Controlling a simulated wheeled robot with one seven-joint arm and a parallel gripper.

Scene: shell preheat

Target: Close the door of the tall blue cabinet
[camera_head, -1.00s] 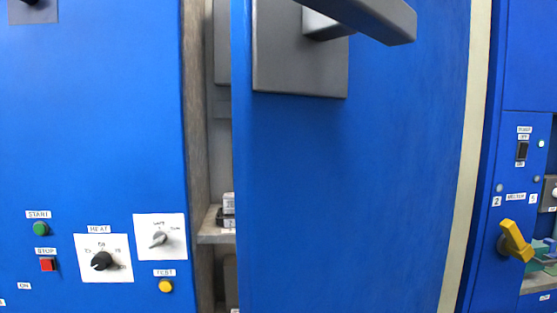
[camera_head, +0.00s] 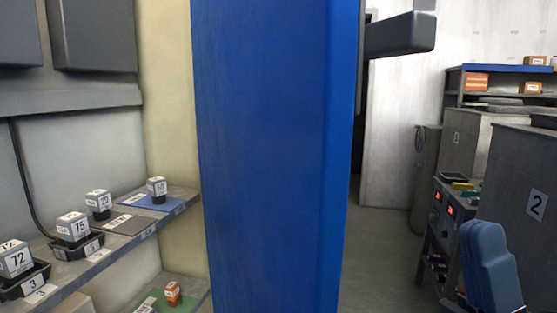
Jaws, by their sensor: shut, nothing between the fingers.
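The blue cabinet door (camera_head: 265,150) stands open and fills the middle of the head view as a tall panel seen at a steep angle. Its dark grey lever handle (camera_head: 400,36) sticks out to the right near the top. Left of the door, the cabinet's pale interior (camera_head: 172,130) is exposed, with a grey shelf (camera_head: 118,262) inside. The door's top and bottom lie outside the picture.
Small numbered blocks, such as one marked 75 (camera_head: 73,227), stand on the shelf. An orange block (camera_head: 173,293) sits lower.

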